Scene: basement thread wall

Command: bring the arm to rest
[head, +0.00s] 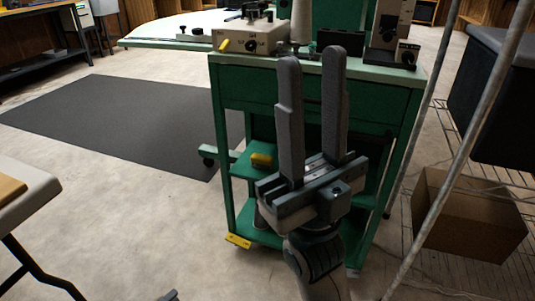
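My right gripper (312,56) points upward in the middle of the head view. Its two long grey fingers stand apart with a clear gap, and nothing is between them. It is in front of the green machine stand (258,92) and hides part of its top edge and shelves. I cannot tell whether it touches the stand. A small dark grey tip at the bottom edge, left of centre, may belong to my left gripper (169,296). Too little of it shows to tell its state.
A beige machine (250,37) and a white cone sit on the stand. Slanted metal poles (465,150), a wire rack and a brown box (465,215) stand at right. A pale table edge (25,195) is at left. A dark mat (120,120) lies on open floor.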

